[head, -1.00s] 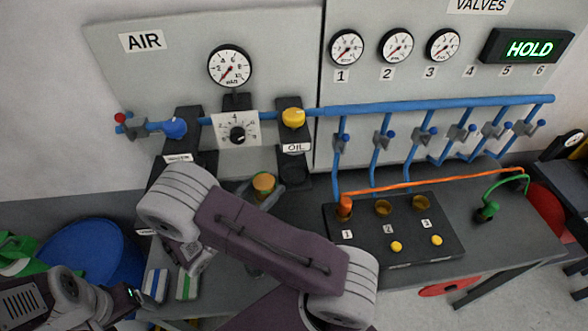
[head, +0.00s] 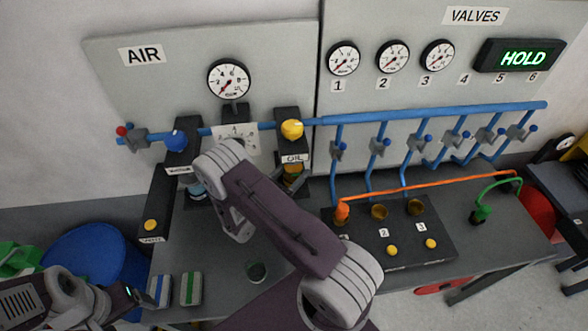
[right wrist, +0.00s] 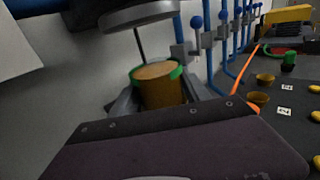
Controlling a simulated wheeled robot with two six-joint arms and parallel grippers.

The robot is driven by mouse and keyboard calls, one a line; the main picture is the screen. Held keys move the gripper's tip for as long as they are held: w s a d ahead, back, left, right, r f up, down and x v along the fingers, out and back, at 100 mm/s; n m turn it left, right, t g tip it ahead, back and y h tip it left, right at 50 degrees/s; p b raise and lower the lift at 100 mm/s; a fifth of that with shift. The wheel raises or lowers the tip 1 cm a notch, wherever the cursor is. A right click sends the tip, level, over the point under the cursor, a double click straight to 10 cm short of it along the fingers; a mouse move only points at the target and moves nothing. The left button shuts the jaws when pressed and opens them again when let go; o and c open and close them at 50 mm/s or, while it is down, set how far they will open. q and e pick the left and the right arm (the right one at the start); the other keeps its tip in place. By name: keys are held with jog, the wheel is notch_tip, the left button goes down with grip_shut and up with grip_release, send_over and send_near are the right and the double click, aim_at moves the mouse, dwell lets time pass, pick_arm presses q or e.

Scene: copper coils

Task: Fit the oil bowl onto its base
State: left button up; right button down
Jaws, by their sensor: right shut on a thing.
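The oil bowl (right wrist: 161,92) is an amber cup with a green rim, upright in the right wrist view. My right gripper (right wrist: 158,98) is shut on it, with grey fingers on either side. The round grey base (right wrist: 140,14) is above the bowl, with a thin dark tube hanging down towards it. A gap shows between rim and base. In the head view the bowl (head: 294,170) is under the base's block marked OIL (head: 294,158), partly hidden. My left gripper (head: 132,296) is at the lower left, its jaws unclear.
A yellow knob (head: 292,129) tops the OIL block. The blue-knobbed unit (head: 176,140) stands left of it. A black panel (head: 440,245) with numbered holes and an orange hose (head: 430,184) lies right. Two striped blocks and a small dark cup (head: 257,272) are on the bench.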

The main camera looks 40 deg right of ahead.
jog(key=shift+a, duration=0.1)
jog(key=shift+f+b, duration=0.35)
jog(key=shift+b, duration=0.05)
jog(key=c, duration=0.5)
grip_release()
